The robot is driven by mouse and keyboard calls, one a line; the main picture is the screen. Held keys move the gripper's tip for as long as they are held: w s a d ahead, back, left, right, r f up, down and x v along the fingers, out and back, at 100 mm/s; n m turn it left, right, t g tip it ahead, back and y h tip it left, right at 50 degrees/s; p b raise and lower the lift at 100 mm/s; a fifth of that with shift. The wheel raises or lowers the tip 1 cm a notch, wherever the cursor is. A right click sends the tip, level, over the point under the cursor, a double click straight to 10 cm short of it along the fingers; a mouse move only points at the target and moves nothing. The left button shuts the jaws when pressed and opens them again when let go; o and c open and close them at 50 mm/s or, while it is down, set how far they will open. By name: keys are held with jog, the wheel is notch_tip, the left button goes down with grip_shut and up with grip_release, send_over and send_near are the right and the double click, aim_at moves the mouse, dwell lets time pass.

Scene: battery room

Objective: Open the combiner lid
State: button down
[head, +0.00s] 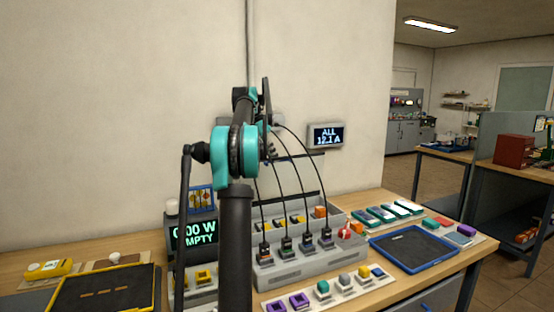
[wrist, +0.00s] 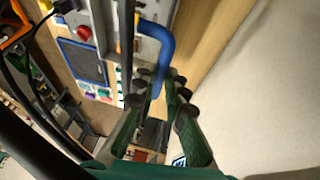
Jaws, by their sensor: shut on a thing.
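The combiner (head: 290,268) is a grey box on the bench with several cables plugged into its front row and a red knob (head: 344,231) at its right end. A thin dark bar (head: 300,156) shows above it against the wall; I cannot tell whether it is the lid's edge. In the wrist view a bent blue handle (wrist: 158,38) comes off a grey surface. My gripper (wrist: 158,96) is shut on this handle, its end between the fingers. In the head view my arm hides the handle and most of my gripper.
A blue-rimmed tray (head: 374,246) lies right, a yellow-rimmed tray (head: 156,291) left. Small coloured blocks line the bench front. Cables hang close to my gripper. A wall display (head: 326,135) is to the right.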

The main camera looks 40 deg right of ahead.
jog(key=shift+w+d+f, duration=0.15)
jog(key=shift+w+d, duration=0.1)
jog(key=shift+w, duration=0.5)
jog(key=shift+w+d+f, duration=0.15)
jog(key=shift+w+d, duration=0.05)
jog(key=shift+w, duration=0.5)
jog(key=c, duration=1.6)
grip_release()
jog(key=shift+o, duration=0.2)
jog(key=shift+r, duration=0.1)
jog(key=v, duration=0.7)
jog(key=shift+r, duration=0.15)
